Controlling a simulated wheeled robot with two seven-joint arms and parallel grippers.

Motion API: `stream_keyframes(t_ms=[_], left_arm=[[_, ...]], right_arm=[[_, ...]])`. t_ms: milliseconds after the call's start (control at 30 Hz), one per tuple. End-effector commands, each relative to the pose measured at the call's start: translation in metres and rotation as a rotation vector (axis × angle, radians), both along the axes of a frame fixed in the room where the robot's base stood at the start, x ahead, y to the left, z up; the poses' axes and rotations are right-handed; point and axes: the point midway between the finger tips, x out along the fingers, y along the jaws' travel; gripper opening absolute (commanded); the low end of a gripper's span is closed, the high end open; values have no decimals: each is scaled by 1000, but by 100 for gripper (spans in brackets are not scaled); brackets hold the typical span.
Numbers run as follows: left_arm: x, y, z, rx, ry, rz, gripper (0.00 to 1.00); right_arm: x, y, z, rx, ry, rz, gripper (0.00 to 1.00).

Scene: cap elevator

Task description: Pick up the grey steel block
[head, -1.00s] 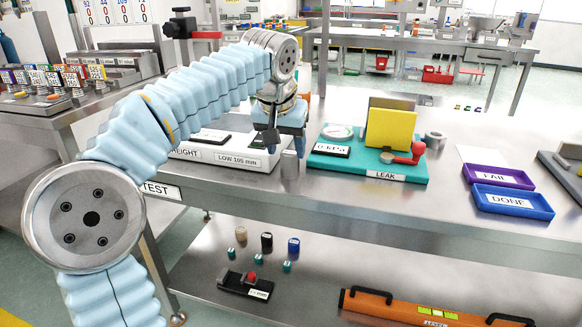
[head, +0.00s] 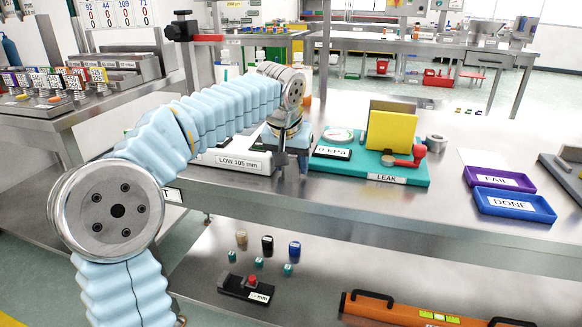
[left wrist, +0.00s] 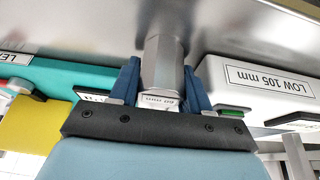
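The grey steel block (left wrist: 164,58) stands upright on the steel table. In the left wrist view it lies between the two blue fingers of my left gripper (left wrist: 162,78), with a finger close on each side. The gripper looks open around it, though any gap is very narrow. In the head view my left gripper (head: 291,165) is low over the table, between the white height station and the green leak station, and mostly hides the block. My right gripper is not in view.
The white height station (head: 236,161) labelled "LOW 105 mm" is close on the left. The green leak station (head: 385,178), with a yellow plate and red handle, is close on the right.

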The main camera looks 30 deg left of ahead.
Motion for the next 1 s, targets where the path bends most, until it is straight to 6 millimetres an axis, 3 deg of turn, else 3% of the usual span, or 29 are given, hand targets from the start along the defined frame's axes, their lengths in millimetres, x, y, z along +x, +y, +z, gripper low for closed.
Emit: stream_keyframes(t_ms=[33, 100, 567, 733, 1000], left_arm=[[0, 0, 0, 0, 0, 0, 11], [0, 0, 0, 0, 0, 0, 0], [1, 0, 12, 0, -5, 0, 0], [0, -3, 39, 0, -6, -2, 0], [-15, -53, 100, 0, -7, -6, 0]], right_arm=[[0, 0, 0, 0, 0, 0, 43], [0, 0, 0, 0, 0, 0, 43], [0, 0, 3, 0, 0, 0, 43], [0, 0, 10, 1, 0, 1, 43], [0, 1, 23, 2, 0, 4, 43]])
